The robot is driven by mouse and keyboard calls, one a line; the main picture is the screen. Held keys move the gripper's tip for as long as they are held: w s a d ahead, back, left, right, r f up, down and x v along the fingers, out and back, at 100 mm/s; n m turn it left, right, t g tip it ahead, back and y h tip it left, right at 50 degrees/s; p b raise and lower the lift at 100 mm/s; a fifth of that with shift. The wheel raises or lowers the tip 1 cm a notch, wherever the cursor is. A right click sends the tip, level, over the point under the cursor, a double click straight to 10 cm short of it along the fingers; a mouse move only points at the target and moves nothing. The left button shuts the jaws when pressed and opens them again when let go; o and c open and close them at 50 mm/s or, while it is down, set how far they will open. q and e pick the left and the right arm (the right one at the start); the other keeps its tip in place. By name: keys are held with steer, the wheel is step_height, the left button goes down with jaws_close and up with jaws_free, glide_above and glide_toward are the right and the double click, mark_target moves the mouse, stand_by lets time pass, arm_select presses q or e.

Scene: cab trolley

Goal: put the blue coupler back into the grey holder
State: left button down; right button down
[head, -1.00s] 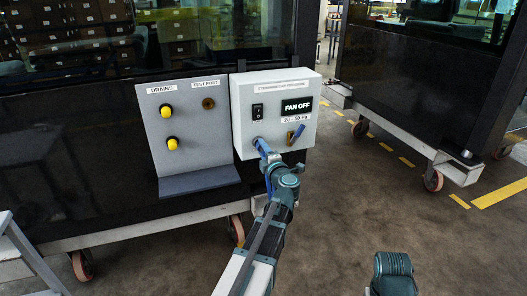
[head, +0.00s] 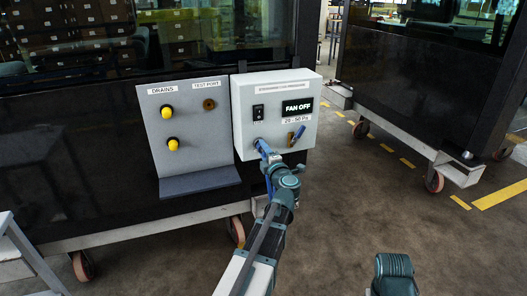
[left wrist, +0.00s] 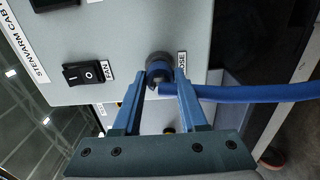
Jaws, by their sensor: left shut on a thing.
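My left gripper (head: 264,152) reaches up to the white control box in the head view. In the left wrist view its two blue fingers (left wrist: 163,90) are shut on the blue coupler (left wrist: 160,76). A blue hose (left wrist: 245,92) runs from the coupler to the right. The coupler is at the mouth of the dark grey round holder (left wrist: 157,60), beside a label ending in "OSE". I cannot tell whether it is inside the holder or just in front of it, as the fingertips partly hide it.
The white box (head: 240,118) carries a black fan switch (head: 258,112), a "FAN OFF" display (head: 297,107) and a small brass and blue fitting (head: 296,136). A grey panel (head: 190,110) with yellow knobs stands to its left. The floor (head: 330,220) to the right is clear.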

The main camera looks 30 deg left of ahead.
arm_select(q)
steer(key=shift+w+a, duration=0.3)
steer(key=shift+a, duration=0.1)
stand_by(0.8)
steer(key=shift+c, duration=1.8)
jaws_free()
steer(key=v, duration=1.4)
steer(key=o, duration=0.4)
steer(key=shift+a, duration=0.1)
steer(key=shift+c, duration=0.2)
